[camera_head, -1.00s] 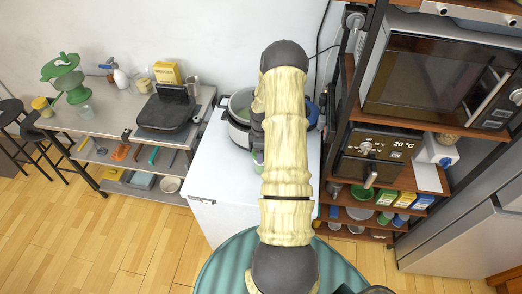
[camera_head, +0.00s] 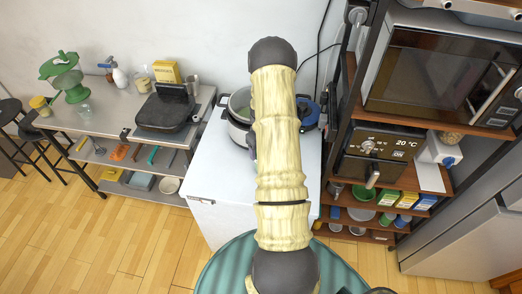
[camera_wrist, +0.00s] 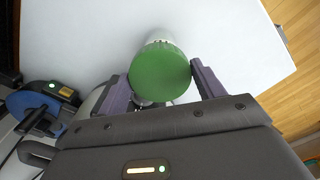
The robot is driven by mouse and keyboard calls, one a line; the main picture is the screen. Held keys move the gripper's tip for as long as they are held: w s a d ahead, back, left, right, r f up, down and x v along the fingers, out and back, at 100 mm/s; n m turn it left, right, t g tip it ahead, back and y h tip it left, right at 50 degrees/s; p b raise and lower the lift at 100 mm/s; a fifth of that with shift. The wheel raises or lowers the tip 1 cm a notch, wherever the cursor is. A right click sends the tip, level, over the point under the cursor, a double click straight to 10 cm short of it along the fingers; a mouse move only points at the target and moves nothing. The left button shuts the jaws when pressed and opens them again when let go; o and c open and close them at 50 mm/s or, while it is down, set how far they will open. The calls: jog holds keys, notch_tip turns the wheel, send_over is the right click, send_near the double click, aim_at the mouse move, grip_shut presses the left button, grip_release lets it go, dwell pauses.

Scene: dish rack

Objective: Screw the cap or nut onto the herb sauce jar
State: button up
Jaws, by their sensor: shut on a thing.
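A round green cap (camera_wrist: 160,84) fills the middle of the wrist view, seen from above. My gripper (camera_wrist: 161,71) is shut on it, with one dark finger on each side. A pale jar body (camera_wrist: 158,43) shows a little past the cap's far edge, over the white worktop (camera_wrist: 80,35). The cap hides most of the jar, so I cannot tell how tightly the two are joined. In the head view my arm covers the gripper, cap and jar.
A pot (camera_head: 239,105) stands at the back of the white worktop (camera_head: 215,175), with a blue item (camera_head: 309,113) to its right. A shelf with a microwave (camera_head: 435,75) and an oven (camera_head: 375,155) rises close on the right. A grey counter (camera_head: 110,125) stands left.

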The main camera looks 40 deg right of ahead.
jog(key=shift+m, duration=0.3)
jog(key=m, duration=0.4)
jog(key=shift+b, duration=0.4)
jog(key=o, duration=1.2)
jog(key=shift+c, duration=0.2)
jog(key=shift+r+p, duration=1.45)
jog(key=shift+r, duration=1.1)
